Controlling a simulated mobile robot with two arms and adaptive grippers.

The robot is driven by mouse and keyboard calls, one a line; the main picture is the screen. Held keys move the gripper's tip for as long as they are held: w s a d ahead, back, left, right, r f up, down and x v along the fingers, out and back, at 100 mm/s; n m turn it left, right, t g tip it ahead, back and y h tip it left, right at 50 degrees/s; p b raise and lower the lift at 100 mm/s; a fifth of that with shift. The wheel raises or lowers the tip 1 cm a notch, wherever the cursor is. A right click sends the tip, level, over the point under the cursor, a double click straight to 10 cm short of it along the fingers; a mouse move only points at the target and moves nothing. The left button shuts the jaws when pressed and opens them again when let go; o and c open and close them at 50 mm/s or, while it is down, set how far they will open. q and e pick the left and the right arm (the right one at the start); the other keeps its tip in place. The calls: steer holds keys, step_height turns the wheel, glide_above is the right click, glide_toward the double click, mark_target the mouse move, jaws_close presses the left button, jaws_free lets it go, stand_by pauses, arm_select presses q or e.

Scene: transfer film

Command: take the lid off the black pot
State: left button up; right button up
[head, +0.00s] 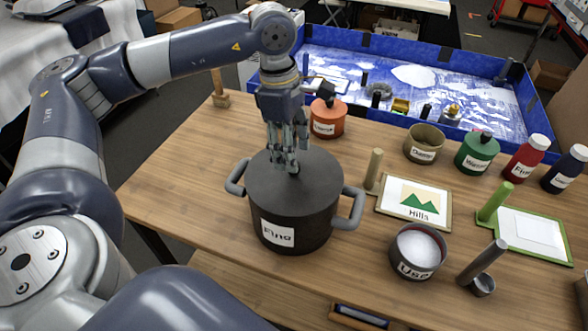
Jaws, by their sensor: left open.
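The black pot (296,232) stands on the wooden table, with two grey side handles and a white label. Its flat dark lid (320,185) sits on top and covers the opening. My left gripper (288,163) points down over the middle of the lid, with its fingers open. The fingertips are at or just above the lid's centre and hide any knob there. I cannot tell whether they touch it. My right gripper is not in view.
An orange pot (325,128) stands behind the black pot. A picture card (412,204) and a grey bowl of white stuff (417,251) are to its right. Further right are a green pot (476,157) and bottles. A blue-walled tray (400,137) lies behind.

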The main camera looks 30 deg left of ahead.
arm_select(q)
steer(key=f, duration=0.1)
steer(key=f+p, duration=0.1)
steer(key=shift+s+d+f, duration=0.15)
steer(key=shift+d+f, duration=0.2)
steer(key=shift+f, duration=0.35)
steer(key=c, duration=1)
steer(key=shift+o, duration=0.2)
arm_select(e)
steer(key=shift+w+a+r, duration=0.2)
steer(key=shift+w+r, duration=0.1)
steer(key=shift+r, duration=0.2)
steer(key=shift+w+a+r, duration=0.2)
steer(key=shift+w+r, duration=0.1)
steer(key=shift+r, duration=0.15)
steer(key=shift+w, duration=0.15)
